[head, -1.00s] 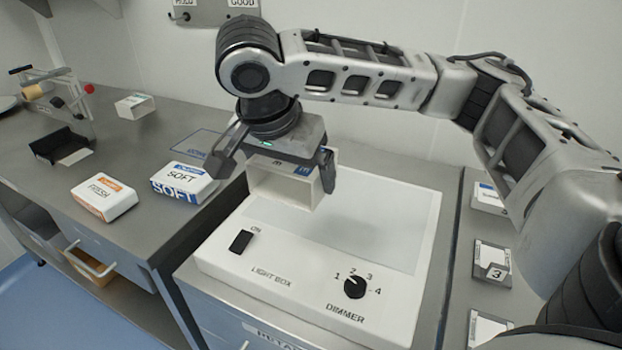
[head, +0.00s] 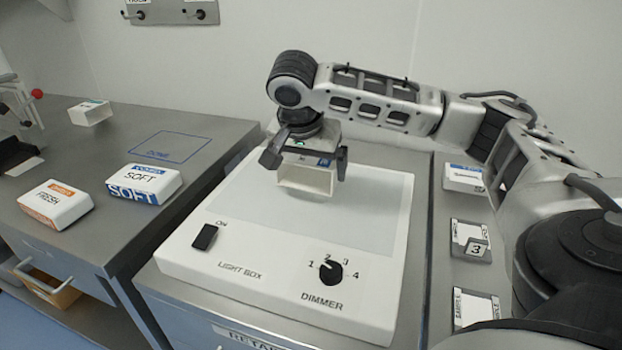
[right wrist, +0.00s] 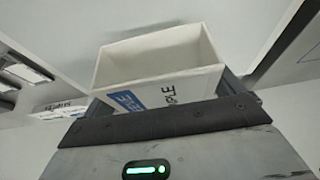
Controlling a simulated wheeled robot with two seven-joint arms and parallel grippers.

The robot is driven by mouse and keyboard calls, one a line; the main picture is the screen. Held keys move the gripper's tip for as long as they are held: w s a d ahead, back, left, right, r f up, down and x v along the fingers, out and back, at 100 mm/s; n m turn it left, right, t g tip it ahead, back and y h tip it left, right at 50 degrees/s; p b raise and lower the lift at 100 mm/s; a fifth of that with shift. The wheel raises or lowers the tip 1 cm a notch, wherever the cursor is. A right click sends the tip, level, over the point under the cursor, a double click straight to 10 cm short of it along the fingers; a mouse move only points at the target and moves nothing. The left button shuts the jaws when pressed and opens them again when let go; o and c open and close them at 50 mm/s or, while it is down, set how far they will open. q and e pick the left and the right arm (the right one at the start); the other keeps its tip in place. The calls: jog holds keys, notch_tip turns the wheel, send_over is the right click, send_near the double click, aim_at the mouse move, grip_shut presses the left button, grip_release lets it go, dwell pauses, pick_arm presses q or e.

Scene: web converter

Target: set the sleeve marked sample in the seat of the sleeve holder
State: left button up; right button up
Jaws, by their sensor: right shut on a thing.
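My right gripper (head: 304,163) is shut on a white, open-ended sleeve (head: 306,182) with a blue band. It holds the sleeve over the rear half of the light box; whether they touch I cannot tell. In the right wrist view the sleeve (right wrist: 170,88) sits between the fingers, its open end facing up in the picture, and part of its lettering reads "PLE". I cannot surely pick out the sleeve holder. A grey-edged piece (head: 474,309) at the lower right carries a label reading "SAMPLE", partly cut by my arm. My left gripper is not in view.
The light box (head: 265,270) has a switch and a dimmer knob (head: 331,272). On the left counter are boxes marked FRESH (head: 55,205) and SOFT (head: 144,184), another sleeve (head: 90,112) and a bare outlined "DONE" area (head: 170,147). A "3" piece (head: 471,241) stands right.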

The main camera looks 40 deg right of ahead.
aim_at(311, 178)
jog(key=shift+d+f, duration=0.1)
jog(key=shift+f, duration=1.5)
jog(key=shift+f, duration=0.1)
jog(key=o, duration=0.6)
